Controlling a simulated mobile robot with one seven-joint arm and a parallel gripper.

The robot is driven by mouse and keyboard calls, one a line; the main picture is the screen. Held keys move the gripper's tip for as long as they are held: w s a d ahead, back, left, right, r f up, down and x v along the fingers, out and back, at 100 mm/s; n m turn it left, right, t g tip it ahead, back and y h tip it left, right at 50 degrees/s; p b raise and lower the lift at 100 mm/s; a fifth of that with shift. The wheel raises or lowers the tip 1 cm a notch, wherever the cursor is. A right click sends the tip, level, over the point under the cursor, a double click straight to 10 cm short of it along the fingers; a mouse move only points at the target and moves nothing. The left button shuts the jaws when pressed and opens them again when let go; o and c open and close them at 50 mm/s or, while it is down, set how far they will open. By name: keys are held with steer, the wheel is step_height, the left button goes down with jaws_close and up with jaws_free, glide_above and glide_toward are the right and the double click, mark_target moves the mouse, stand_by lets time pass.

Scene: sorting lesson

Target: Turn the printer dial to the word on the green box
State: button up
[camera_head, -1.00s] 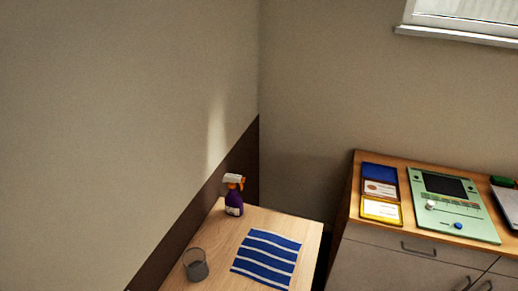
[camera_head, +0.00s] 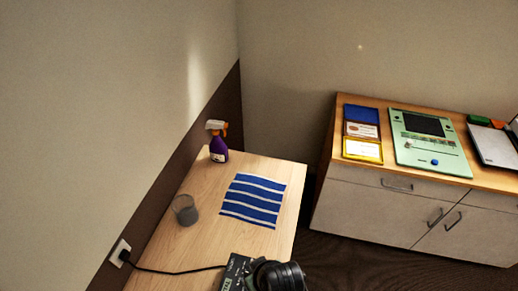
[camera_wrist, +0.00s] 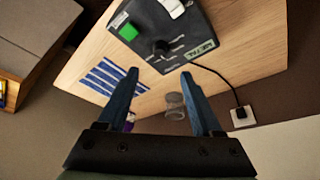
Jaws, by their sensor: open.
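The printer is a dark box (camera_head: 234,272) at the near end of the wooden table, partly hidden at the bottom edge by a black part of my arm. In the wrist view the printer (camera_wrist: 178,32) shows a green button, a black round dial (camera_wrist: 161,47) with small words around it, and a pale label that seems to read METAL. The dial's setting is too small to read. A small green box (camera_head: 478,120) stands on the cabinet at the far right; no word on it is legible. My gripper (camera_wrist: 159,73) is open and empty, its blue fingertips pointing toward the dial, apart from it.
A striped blue cloth (camera_head: 253,200), a glass (camera_head: 185,210) and a purple spray bottle (camera_head: 219,147) are on the table (camera_head: 200,250). A black cord runs from the printer to a wall socket (camera_head: 121,253). The cabinet holds a pale green panel (camera_head: 415,155) and coloured cards (camera_head: 362,130).

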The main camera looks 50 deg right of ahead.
steer(key=shift+v, duration=1.55)
